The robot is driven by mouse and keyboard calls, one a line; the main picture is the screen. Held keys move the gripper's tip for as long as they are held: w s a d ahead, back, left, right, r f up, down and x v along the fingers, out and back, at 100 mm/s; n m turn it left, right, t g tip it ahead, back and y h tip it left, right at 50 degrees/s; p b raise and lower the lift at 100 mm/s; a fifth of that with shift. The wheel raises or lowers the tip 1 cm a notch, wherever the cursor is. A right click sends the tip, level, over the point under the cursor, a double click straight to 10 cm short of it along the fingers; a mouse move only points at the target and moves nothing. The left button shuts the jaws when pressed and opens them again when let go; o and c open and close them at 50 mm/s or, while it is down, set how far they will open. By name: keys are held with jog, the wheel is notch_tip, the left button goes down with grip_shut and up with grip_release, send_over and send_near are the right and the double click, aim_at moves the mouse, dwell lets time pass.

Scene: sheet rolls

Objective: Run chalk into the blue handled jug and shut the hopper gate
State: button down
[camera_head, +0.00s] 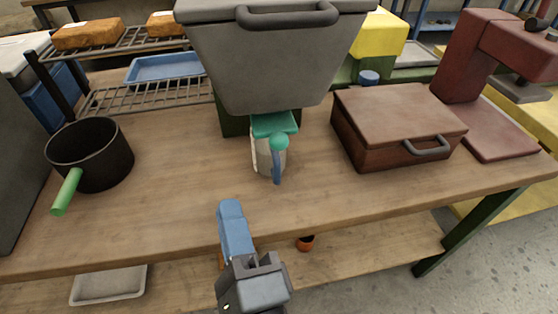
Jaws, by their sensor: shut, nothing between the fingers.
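The large grey hopper (265,65) stands over the back middle of the workbench, its mouth narrowing downward. A teal gate plate (274,123) with a round teal knob (279,142) sticks out toward me under it; I cannot tell if the gate is open or shut. The pale jug (265,162) with a blue handle (276,168) stands upright on the bench directly below the plate, its mouth hidden. No chalk is visible. My gripper (231,208) is shut and empty, in front of the jug and slightly left, apart from it.
A black pot (92,155) with a green handle is at left. A brown lidded case (395,125) and a dark red machine (485,60) are at right. A wire rack (140,98) holds a blue tray (165,67) behind. The bench (180,205) is clear around the jug's front.

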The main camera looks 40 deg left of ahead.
jog(key=d+m+t, duration=0.3)
jog(key=d+m, duration=0.1)
jog(key=m, duration=0.5)
jog(key=m+t+h+p, duration=0.2)
jog(key=m+h+p, duration=0.3)
jog(key=m, duration=0.4)
send_near(277, 150)
jog(key=shift+y, duration=0.5)
jog(key=x, duration=0.2)
jog(key=p+x, duration=0.1)
jog(key=x, duration=0.2)
jog(key=shift+w+d, duration=0.2)
jog(key=shift+w, duration=0.15)
jog(key=shift+x, duration=0.8)
jog(key=shift+a+f, duration=0.1)
jog(key=shift+f, duration=0.05)
jog(key=shift+x, duration=0.9)
jog(key=shift+a, duration=0.1)
